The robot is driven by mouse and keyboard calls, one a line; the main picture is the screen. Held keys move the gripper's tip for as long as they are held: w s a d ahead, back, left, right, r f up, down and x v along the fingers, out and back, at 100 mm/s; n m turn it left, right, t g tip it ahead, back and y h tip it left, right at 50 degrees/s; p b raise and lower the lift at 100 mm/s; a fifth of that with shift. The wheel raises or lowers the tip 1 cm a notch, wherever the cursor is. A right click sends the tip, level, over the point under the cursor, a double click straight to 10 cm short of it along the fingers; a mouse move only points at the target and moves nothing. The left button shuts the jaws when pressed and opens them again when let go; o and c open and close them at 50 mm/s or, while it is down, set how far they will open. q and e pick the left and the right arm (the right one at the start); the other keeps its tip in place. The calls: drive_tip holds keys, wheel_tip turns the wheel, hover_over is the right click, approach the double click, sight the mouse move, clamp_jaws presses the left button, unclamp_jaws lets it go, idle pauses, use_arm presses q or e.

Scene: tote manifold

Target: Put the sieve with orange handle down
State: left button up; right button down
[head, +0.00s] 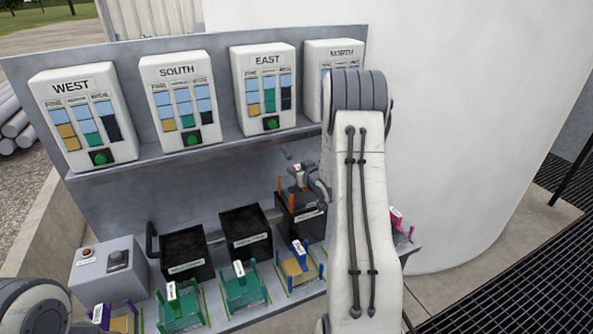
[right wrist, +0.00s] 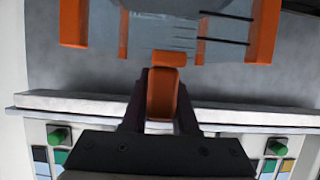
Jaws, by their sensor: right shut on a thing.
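The sieve with orange handle (right wrist: 268,30) fills the top of the right wrist view, with orange sides and a grey slatted middle. My right gripper (right wrist: 162,92) is shut on its orange handle (right wrist: 162,97). In the head view my right gripper (head: 304,178) is at the rightmost black bin. Orange parts of the sieve (head: 280,184) show at that bin's top. The arm and gripper hide part of the sieve, and I cannot tell whether it touches the bin. Of my left arm only a rounded link shows at the lower left; its gripper is out of view.
Black bins (head: 184,254) stand in a row on the grey bench. Green sieves (head: 180,312) and a yellow one with blue sides (head: 297,268) are in front. A grey button box (head: 108,265) is left. WEST (head: 85,115), SOUTH, EAST and NORTH panels stand on the shelf above.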

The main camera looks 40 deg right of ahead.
drive_tip(key=c, duration=1.1)
unclamp_jaws()
drive_tip(key=shift+f, duration=0.2)
drive_tip(key=o, duration=0.4)
drive_tip(key=shift+r, duration=0.15)
